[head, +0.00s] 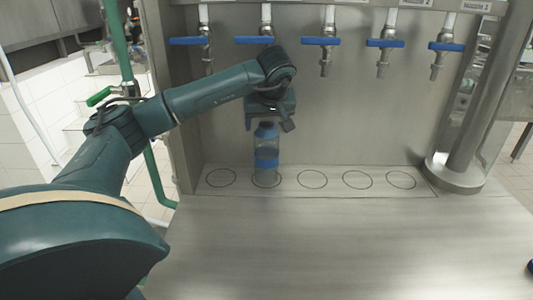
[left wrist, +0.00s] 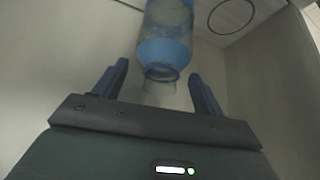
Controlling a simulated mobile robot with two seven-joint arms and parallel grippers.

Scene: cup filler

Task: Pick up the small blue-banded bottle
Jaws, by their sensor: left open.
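The small bottle (head: 266,146) is clear with a blue band and a bluish upper part. It stands upright on the second circle from the left on the steel counter. My left gripper (head: 268,119) is right above it at its top, and partly covers its upper end. In the left wrist view, the bottle (left wrist: 166,22) shows at the top, and its near end reaches between the two spread blue fingers of my left gripper (left wrist: 158,84). The gripper is open, with gaps visible on both sides of the bottle. My right gripper does not show.
A row of taps with blue handles (head: 321,41) hangs above the circles. A thick steel post (head: 480,115) stands at the right end, and a green pipe (head: 118,45) at the left. The front of the counter (head: 350,240) is clear. A small dark blue piece shows at the right edge, unidentified.

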